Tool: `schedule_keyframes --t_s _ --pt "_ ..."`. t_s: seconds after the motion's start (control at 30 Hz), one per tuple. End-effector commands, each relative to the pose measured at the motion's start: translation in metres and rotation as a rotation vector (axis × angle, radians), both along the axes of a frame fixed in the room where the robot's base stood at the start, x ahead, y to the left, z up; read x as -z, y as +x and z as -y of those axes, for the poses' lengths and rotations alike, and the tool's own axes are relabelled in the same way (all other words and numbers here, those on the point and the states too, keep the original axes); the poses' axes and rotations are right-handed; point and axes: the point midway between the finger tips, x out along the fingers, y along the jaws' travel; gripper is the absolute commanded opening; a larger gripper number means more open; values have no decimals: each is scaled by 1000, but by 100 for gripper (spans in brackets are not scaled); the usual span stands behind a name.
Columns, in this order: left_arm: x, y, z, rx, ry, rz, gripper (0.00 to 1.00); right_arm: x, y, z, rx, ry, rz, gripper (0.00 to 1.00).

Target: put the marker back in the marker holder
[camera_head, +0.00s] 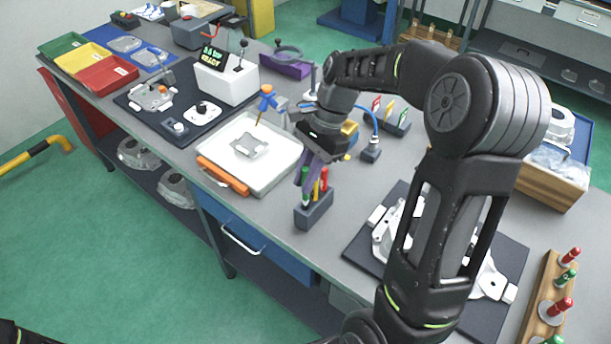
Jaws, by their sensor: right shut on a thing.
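The marker holder (314,212) is a small dark grey block near the front edge of the bench. A red marker (323,180) and a yellow marker (316,190) stand upright in it. A green marker (305,183) is at the holder's left side, directly under my right gripper (307,176). The right gripper reaches down over the holder and is shut, seemingly on the green marker. Its fingers hide the marker's upper part, and I cannot tell how deep its lower end sits. My left gripper is not in view.
A white tray (283,180) with a metal casting and an orange bar (222,175) lie left of the holder. A blue-cabled device (371,150) stands behind it. A dark mat (361,247) with castings lies to the right. Bare bench lies around the holder.

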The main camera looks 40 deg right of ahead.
Motion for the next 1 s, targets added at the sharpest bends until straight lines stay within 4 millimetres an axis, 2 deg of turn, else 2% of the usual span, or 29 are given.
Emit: schedule_keyframes --t_s 1.0 --pt "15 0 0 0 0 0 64 26 0 0 1 0 0 0"
